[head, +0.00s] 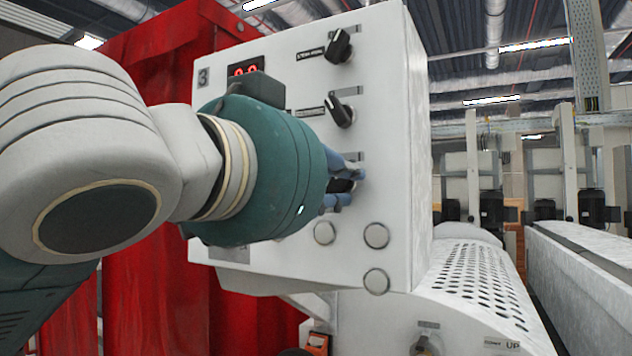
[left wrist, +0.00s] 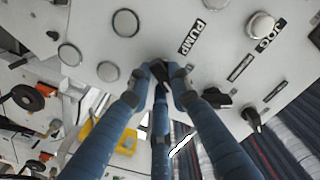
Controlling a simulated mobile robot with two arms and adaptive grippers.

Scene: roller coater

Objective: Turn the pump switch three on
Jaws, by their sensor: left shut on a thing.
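The pump switch is a small black knob (head: 342,186) on the front of the white control panel (head: 385,60), which carries a "3" plate. My left gripper (head: 345,184) is at the panel with its blue fingers closed around this knob. In the left wrist view the fingers (left wrist: 163,75) meet at the panel beside a "PUMP" label (left wrist: 190,37). The fingers hide most of the knob, so its turned position cannot be told. My right gripper is not in view.
Two other black knobs, an upper one (head: 339,46) and a lower one (head: 339,111), sit above on the panel. Several round buttons (head: 376,236) lie below. A red display (head: 244,68) is partly behind my gripper. A perforated white cover (head: 475,280) stands to the right.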

